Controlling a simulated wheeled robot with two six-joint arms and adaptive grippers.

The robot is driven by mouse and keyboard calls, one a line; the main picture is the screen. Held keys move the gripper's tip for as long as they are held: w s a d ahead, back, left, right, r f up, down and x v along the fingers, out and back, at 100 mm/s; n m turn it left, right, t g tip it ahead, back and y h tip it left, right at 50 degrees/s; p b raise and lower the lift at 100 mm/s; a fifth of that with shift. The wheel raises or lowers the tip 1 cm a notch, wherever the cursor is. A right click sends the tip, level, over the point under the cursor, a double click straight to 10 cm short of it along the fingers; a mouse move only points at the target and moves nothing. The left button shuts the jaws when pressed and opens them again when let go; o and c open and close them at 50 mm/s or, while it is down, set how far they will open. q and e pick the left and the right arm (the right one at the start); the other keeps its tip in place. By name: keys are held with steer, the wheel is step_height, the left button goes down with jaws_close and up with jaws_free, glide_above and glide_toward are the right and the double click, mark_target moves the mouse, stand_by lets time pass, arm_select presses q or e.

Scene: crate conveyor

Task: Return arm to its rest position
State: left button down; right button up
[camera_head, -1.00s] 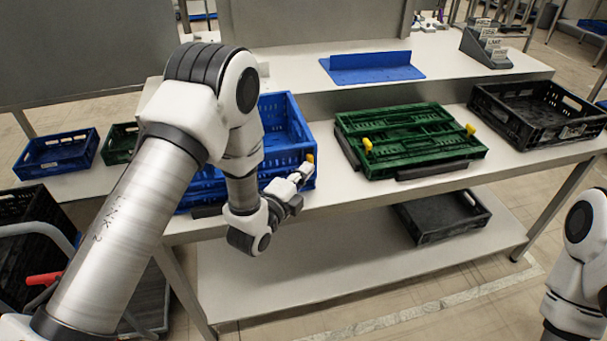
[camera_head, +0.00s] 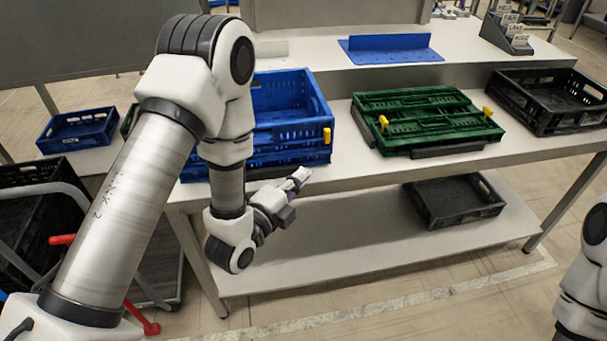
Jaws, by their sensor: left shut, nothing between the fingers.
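My left arm comes in from the left and bends down in front of the table. Its gripper (camera_head: 299,178) is shut and empty, just in front of the large blue crate (camera_head: 290,150) and apart from it as far as I can see. The arm hides the left part of that crate. My right arm shows only in part at the right edge; its gripper is out of view.
A folded green crate (camera_head: 425,118) and a black crate (camera_head: 548,100) stand on the table (camera_head: 350,160). Another black crate (camera_head: 453,200) lies on the lower shelf. A small blue crate (camera_head: 78,130) is at the left. Floor in front is clear.

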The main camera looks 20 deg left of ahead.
arm_select(q)
steer(key=s+a+f+n+g+y+p, duration=0.1)
steer(key=s+f+n+g, duration=0.25)
steer(key=s+f, duration=0.45)
steer(key=s+f+n+g+y+p, duration=0.15)
steer(key=s+f+g, duration=0.3)
steer(key=f, duration=0.65)
steer(key=s+a+f+n+g, duration=0.1)
steer(key=s+f+n+g, duration=0.2)
steer(key=s+n+g, duration=0.2)
steer(key=s+a+f+n+g, duration=0.1)
steer(key=s+f+n+g, duration=0.3)
steer(key=s+n, duration=0.6)
steer(key=shift+s+a+n+g+y, duration=0.2)
steer(key=shift+s+n+g+y, duration=0.15)
steer(key=shift+s+g, duration=0.1)
